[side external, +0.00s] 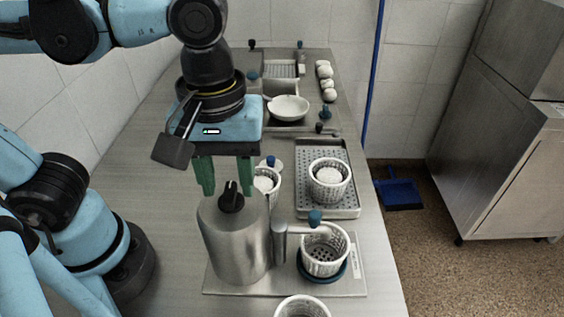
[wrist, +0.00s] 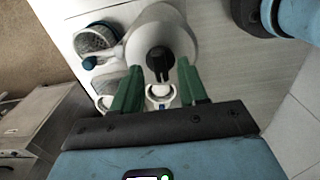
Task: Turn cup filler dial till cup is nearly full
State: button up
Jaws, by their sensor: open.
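The cup filler is a brushed metal cylinder (side external: 237,240) with a black dial (side external: 231,197) on top. Its spout arm reaches right, with a blue knob (side external: 315,218), over a white perforated cup (side external: 325,250) on a dark blue ring (side external: 302,268). My gripper (side external: 227,190) is open and points down, its green fingers just above the cylinder top on either side of the dial. In the wrist view the dial (wrist: 160,60) shows between and slightly beyond the open fingertips (wrist: 159,68). The cup (wrist: 97,40) appears there at upper left; any fill in it cannot be made out.
A perforated tray (side external: 298,200) holds another basket (side external: 329,180) with white contents. A white bowl (side external: 289,108) and several white round items (side external: 327,84) lie farther back. The counter left of the filler is clear.

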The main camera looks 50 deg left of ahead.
jog(key=shift+f, duration=0.6)
jog(key=shift+c, duration=0.4)
grip_shut()
jog(key=shift+m, duration=0.3)
jog(key=m, duration=0.7)
jog(key=shift+r, duration=0.1)
jog(key=m, duration=0.4)
jog(key=shift+m, duration=2.1)
